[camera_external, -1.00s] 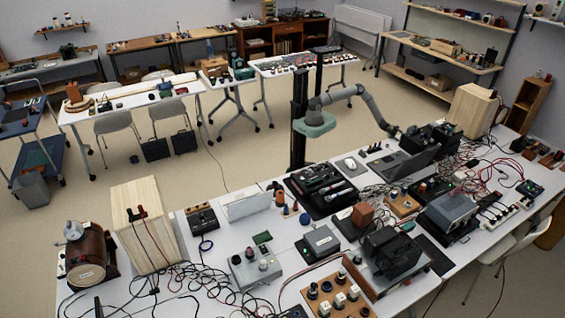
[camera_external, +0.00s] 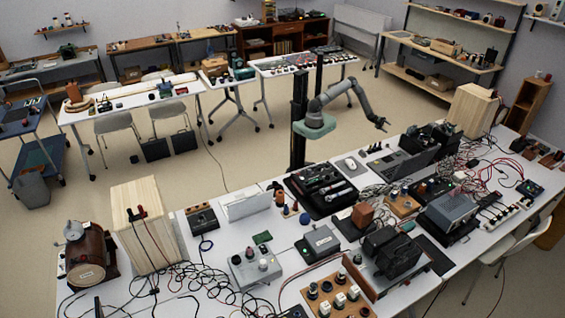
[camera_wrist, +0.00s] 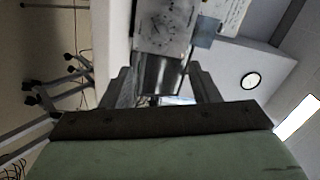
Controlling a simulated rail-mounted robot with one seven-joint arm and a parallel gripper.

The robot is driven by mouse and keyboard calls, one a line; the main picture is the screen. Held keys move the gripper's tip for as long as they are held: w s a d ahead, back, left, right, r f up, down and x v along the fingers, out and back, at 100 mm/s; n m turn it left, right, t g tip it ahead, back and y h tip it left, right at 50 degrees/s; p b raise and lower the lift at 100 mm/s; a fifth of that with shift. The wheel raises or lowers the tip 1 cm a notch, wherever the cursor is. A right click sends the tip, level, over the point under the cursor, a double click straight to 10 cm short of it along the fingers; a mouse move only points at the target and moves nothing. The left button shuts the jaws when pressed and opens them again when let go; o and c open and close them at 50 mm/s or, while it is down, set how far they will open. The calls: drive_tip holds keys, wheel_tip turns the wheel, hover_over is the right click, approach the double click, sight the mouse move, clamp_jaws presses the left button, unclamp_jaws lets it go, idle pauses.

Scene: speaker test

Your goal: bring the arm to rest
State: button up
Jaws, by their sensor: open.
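My gripper (camera_external: 383,124) is at the end of my grey arm in the external view, raised above the far edge of the workbench (camera_external: 205,263). Its fingers look spread and it holds nothing. In the wrist view the two dark fingers of my gripper (camera_wrist: 155,85) stand apart with nothing between them. Beyond them are a wall and pale panels, tilted in the picture. My arm bends up from its green base and then down to the gripper.
Below and near the gripper are a laptop (camera_external: 398,164), a white mouse (camera_external: 350,163) and a black tool case (camera_external: 321,188). Electronics and cables crowd the bench. A wooden speaker box (camera_external: 472,108) stands at right. The floor beyond the bench is clear near my arm.

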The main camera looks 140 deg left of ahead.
drive_tip(key=shift+v, duration=1.05)
drive_tip(key=w+d+r+m+g+h, duration=0.2)
drive_tip(key=d+r+m+g+h, duration=0.15)
drive_tip(key=d+m, duration=0.55)
drive_tip(key=w+d+r+m+g+h, duration=0.25)
drive_tip(key=d+m+g, duration=0.3)
drive_tip(key=d, duration=0.45)
drive_tip(key=s+d+r+m+g+y, duration=0.1)
drive_tip(key=s+d+r+m+g, duration=0.2)
drive_tip(key=d+m, duration=0.5)
drive_tip(key=s+d+r+m+g+y, duration=0.2)
drive_tip(key=s+d+m+g, duration=0.2)
drive_tip(key=d+m, duration=0.3)
drive_tip(key=s+d+r+m+y, duration=0.2)
drive_tip(key=s+d+m+y, duration=0.2)
drive_tip(key=s+m, duration=0.4)
drive_tip(key=s+d+r+m+g+y, duration=0.1)
drive_tip(key=s+d+r+m+y, duration=0.2)
drive_tip(key=s+m, duration=0.5)
drive_tip(key=d+m+y, duration=0.1)
drive_tip(key=m, duration=0.7)
drive_tip(key=shift+s, duration=0.35)
